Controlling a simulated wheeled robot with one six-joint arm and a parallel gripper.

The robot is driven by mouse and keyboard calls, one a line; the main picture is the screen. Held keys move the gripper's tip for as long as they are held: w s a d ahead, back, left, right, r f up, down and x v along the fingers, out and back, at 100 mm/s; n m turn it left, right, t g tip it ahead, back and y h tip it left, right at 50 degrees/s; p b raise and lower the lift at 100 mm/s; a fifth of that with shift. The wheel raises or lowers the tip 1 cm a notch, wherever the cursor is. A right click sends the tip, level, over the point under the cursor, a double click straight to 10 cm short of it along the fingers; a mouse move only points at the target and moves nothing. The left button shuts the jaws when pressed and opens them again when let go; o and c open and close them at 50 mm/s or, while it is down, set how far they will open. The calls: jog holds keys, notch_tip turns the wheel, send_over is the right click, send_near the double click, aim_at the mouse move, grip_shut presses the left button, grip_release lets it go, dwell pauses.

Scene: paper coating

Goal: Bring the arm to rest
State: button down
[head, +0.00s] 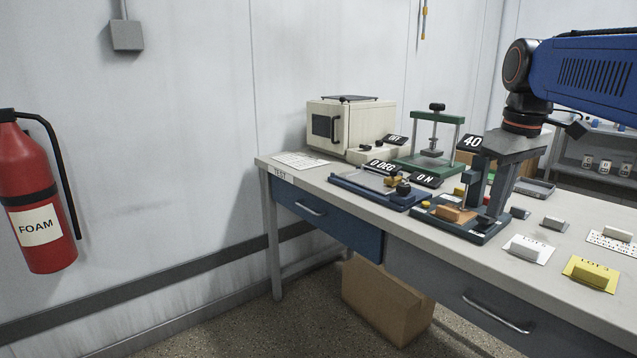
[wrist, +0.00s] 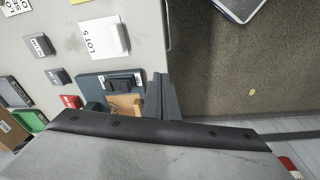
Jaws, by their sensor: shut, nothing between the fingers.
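My gripper (head: 491,208) hangs below the blue arm over the table's right half, its fingers pointing down beside a dark bench device (head: 461,228) with an orange-tan block (head: 448,213). In the wrist view my gripper (wrist: 160,92) shows as two grey fingers close together, with nothing held between them. The tan block (wrist: 124,104) and the device's dark base (wrist: 92,84) lie just left of the fingers there. Whether the fingertips touch the device cannot be told.
The table (head: 590,212) holds a cream oven (head: 350,125), a green press (head: 432,145), a blue flat device (head: 375,187), a white card with a grey block (head: 528,249) and a yellow card (head: 590,273). A cardboard box (head: 385,303) stands below. A fire extinguisher (head: 37,195) is left.

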jog(key=s+a+f+m+t, duration=0.2)
jog(key=s+a+f, duration=0.1)
jog(key=s+f, duration=0.75)
jog(key=s+a+f+m+t, duration=0.1)
jog(key=s+a+f+m, duration=0.2)
jog(key=s+f, duration=0.75)
notch_tip(320, 180, up, 30)
jog(key=n+g+y, duration=0.2)
jog(key=n+g, duration=0.4)
jog(key=n, duration=0.2)
send_over(483, 217)
jog(key=w+d, duration=0.2)
jog(key=d, duration=0.1)
jog(key=x, duration=1.4)
jog(key=shift+w+f, duration=0.15)
